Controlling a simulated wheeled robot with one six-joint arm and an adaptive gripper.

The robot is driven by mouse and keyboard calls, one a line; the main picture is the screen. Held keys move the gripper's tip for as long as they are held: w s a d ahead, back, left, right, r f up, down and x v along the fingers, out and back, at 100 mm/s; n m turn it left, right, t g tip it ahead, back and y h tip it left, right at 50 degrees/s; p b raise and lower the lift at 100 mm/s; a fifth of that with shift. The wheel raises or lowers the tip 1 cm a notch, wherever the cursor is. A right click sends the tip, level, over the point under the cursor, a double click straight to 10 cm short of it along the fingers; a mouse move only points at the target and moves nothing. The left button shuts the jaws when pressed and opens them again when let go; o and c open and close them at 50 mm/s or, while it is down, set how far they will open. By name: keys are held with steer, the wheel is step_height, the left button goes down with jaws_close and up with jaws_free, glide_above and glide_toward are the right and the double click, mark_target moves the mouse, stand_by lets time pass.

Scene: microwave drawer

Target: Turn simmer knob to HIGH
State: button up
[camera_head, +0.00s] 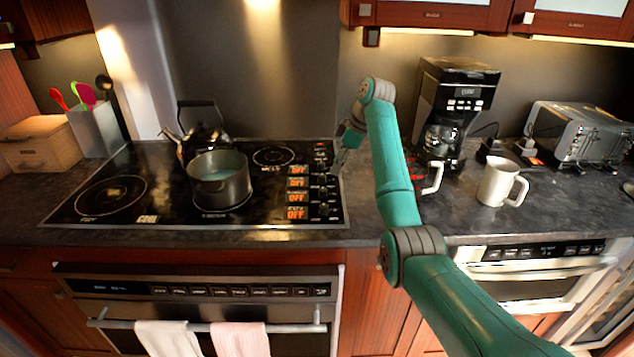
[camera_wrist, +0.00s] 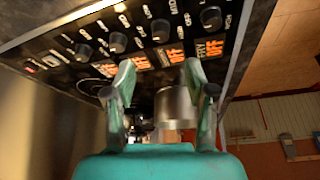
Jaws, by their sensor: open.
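The cooktop (camera_head: 120,215) has a column of black knobs along its right side, beside orange displays that read OFF. The knobs show in the head view, such as the nearest one (camera_head: 323,210), and in a row in the wrist view: one knob (camera_wrist: 210,18) by the FRY label, then others (camera_wrist: 160,30), (camera_wrist: 117,42) and (camera_wrist: 82,52). The simmer label is too small to read, so I cannot tell which knob it is. My gripper (camera_head: 341,160) is open and empty near the far end of the knobs. Its spread fingers (camera_wrist: 160,72) appear apart from the knobs.
A pot (camera_head: 220,180) of bluish liquid stands on a burner, with a dark kettle (camera_head: 203,135) behind it. A coffee maker (camera_head: 455,95), a white mug (camera_head: 502,181) and a toaster (camera_head: 580,132) stand right of the cooktop. Towels (camera_head: 240,340) hang on the oven handle.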

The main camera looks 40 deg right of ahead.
mark_target(324, 189)
steer(key=x, duration=1)
steer(key=shift+a+f, duration=0.15)
steer(key=shift+f, duration=0.1)
jaws_close()
